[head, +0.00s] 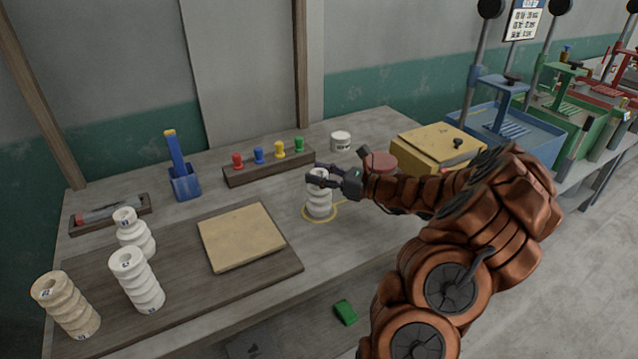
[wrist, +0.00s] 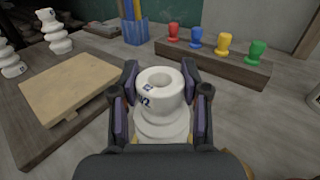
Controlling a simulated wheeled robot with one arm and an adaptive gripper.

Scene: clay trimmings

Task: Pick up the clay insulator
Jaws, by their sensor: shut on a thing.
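A white ribbed clay insulator (head: 319,205) stands upright inside a yellow ring mark (head: 333,214) on the table. My gripper (head: 325,179) is shut on its upper part. In the wrist view the same insulator (wrist: 160,95) sits between the two fingers of my gripper (wrist: 160,92), with a hole in its top and a printed label ending in 2. Whether its base touches the table is hard to tell. Three other insulators stand at the left: a white one (head: 137,280), another white one behind it (head: 135,235), and a cream one (head: 66,305).
A dark board with a tan slab (head: 241,237) lies left of my gripper. Behind stands a wooden rack (head: 268,166) with coloured stamps. A blue holder (head: 184,184), white jar (head: 340,141), red round thing (head: 379,164) and yellow box (head: 437,148) are nearby.

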